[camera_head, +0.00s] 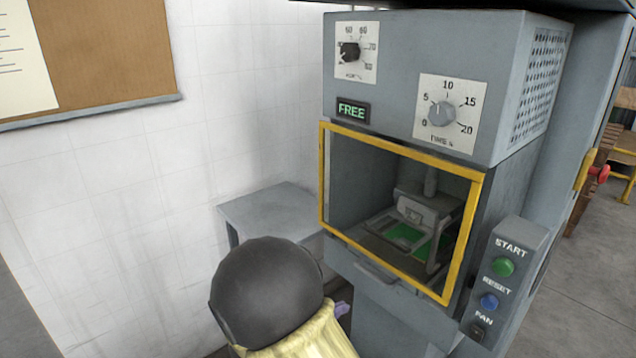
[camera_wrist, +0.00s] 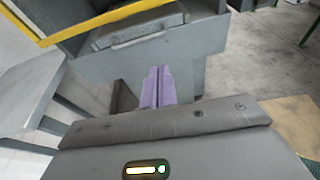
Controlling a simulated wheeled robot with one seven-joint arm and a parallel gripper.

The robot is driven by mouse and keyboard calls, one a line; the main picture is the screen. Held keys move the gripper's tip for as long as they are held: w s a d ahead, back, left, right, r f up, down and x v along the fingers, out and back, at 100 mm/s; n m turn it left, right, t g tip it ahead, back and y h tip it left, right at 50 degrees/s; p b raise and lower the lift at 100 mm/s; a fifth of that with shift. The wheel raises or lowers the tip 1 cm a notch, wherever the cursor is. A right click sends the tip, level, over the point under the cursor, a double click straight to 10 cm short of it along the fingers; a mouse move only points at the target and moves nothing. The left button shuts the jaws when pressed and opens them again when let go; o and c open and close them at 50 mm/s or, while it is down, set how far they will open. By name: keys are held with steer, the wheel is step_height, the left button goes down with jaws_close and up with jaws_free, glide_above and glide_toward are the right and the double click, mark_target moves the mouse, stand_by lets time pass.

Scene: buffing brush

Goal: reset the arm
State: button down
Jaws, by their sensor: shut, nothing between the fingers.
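My gripper (camera_wrist: 159,78) shows in the wrist view as two purple fingers pressed together, shut and empty. It is in front of the grey machine's lower body, below the yellow-framed window. In the head view only a small purple part of my gripper (camera_head: 342,309) shows at the bottom, beside my dark rounded arm link with its yellow cover, which hides the rest. The grey machine (camera_head: 400,95) stands at the right of the arm. Its yellow-framed window (camera_head: 478,225) shows a fixture over a green surface inside. A lit sign (camera_head: 352,111) reads FREE.
A control box (camera_head: 516,240) with START, RESET and FAN controls is on the machine's right. A grey side table (camera_head: 270,208) stands between machine and wall; it also shows in the wrist view (camera_wrist: 30,85). Open floor (camera_wrist: 265,60) lies to the right.

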steer(key=s+d+f+m+g+y, duration=0.4)
steer(key=s+d+m+g+y, duration=0.5)
steer(key=s+m, duration=0.6)
step_height(320, 180, up, 15)
steer(key=d+m+t+y+p, duration=0.2)
steer(key=m+p, duration=0.8)
steer(key=p, duration=0.2)
steer(key=shift+r+y+p, duration=0.2)
steer(key=shift+y+p, duration=0.2)
